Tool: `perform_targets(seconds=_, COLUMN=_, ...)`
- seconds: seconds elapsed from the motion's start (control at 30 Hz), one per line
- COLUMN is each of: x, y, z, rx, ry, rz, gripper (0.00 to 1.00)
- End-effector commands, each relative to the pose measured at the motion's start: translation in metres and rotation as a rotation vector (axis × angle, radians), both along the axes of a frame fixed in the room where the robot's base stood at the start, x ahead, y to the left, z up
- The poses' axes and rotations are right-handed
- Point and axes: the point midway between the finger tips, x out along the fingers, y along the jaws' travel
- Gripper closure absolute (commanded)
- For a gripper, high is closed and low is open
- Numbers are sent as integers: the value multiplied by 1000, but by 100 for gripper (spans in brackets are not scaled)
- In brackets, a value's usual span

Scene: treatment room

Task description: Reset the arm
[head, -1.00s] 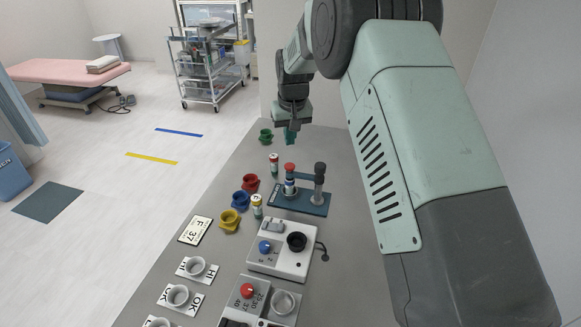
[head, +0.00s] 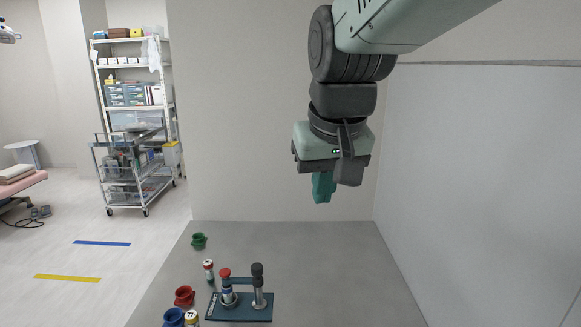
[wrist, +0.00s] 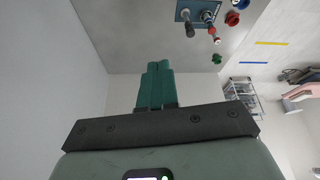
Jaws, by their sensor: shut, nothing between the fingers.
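My gripper (head: 322,190) hangs in the air above the far end of the grey table (head: 330,270), with its teal fingers pointing down. The fingers are together with nothing between them. They also show shut in the wrist view (wrist: 156,85), with the table surface beyond them. My arm reaches in from the upper right in the head view. No object touches the gripper.
A blue stand (head: 240,308) with a red-topped vial and a dark-capped post stands at the front left of the table. A red cup (head: 185,296), a blue cup (head: 173,318), a green cup (head: 199,240) and small vials (head: 208,270) are near it. The table's right side is clear.

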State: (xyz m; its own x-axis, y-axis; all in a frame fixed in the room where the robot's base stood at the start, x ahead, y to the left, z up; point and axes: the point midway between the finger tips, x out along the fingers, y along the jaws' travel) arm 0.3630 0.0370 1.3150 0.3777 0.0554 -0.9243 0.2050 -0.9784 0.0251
Motion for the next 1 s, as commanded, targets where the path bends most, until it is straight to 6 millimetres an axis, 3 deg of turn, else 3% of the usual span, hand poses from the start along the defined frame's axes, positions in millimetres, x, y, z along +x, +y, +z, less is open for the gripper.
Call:
perform_targets(seconds=0.03, x=-25, y=-13, z=5, rx=4, ry=-19, rz=-26, gripper=100)
perform_targets(seconds=0.2, x=-98, y=-43, z=1, rx=16, ry=-61, rz=-100, gripper=100)
perform_targets(seconds=0.4, x=-149, y=-59, z=-16, rx=25, ry=-93, rz=-155, gripper=100)
perform_targets(seconds=0.57, x=-162, y=-63, z=-22, rx=27, ry=-100, rz=-168, gripper=100)
perform_targets(seconds=1.0, x=-162, y=-63, z=-22, rx=26, ry=-99, rz=-168, gripper=100)
